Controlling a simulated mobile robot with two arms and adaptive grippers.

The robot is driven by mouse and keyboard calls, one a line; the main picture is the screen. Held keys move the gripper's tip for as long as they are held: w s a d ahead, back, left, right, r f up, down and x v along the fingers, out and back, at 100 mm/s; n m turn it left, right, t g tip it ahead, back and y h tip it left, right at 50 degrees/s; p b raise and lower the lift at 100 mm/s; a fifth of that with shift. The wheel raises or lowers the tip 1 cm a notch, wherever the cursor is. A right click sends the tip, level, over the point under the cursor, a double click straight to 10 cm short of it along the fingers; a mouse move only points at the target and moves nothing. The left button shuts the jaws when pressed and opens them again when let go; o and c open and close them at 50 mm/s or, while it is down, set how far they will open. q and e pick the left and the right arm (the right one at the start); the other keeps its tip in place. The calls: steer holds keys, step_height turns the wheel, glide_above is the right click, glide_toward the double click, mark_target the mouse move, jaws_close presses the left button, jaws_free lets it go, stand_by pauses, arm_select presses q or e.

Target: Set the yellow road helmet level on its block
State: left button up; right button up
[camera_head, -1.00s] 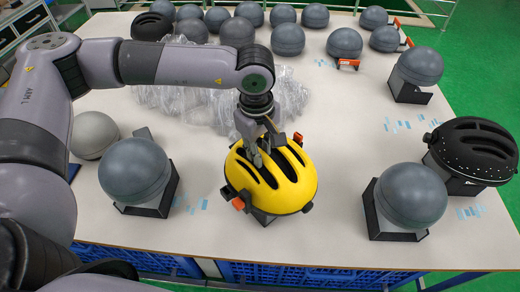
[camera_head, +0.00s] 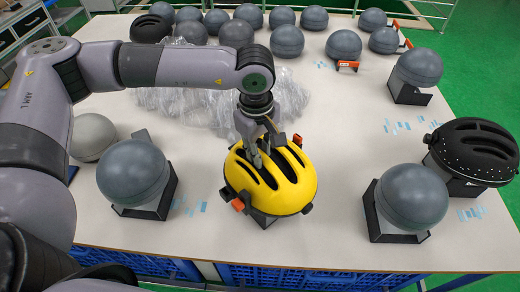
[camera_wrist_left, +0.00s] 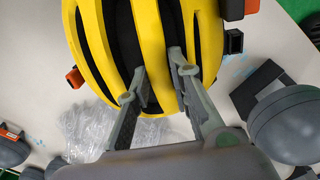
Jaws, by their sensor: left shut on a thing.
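The yellow road helmet (camera_head: 285,190) with dark vents sits over a block (camera_head: 263,218) near the front middle of the table; only a lower part of the block shows. Whether the helmet is level or fully seated I cannot tell. My left gripper (camera_head: 258,158) comes down from above and is shut on the helmet's shell at its vents. In the left wrist view the two fingers (camera_wrist_left: 160,88) reach into the vents on either side of a yellow rib of the helmet (camera_wrist_left: 97,40). My right gripper is not in view.
Grey headforms on blocks stand at left (camera_head: 134,172) and right (camera_head: 410,197) of the helmet. A black helmet (camera_head: 472,150) is at the far right. Clear plastic wrap (camera_head: 190,105) lies behind. Orange parts (camera_head: 238,204) stick out beside the yellow helmet. Bare table lies between them.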

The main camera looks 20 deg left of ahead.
arm_select(q)
steer(key=o, duration=0.5)
steer(key=o, duration=0.6)
steer(key=shift+c, duration=0.2)
steer(key=shift+s, duration=0.1)
steer(key=shift+c, duration=0.2)
steer(key=shift+c, duration=1)
steer(key=shift+c, duration=0.2)
steer(key=shift+r, duration=0.15)
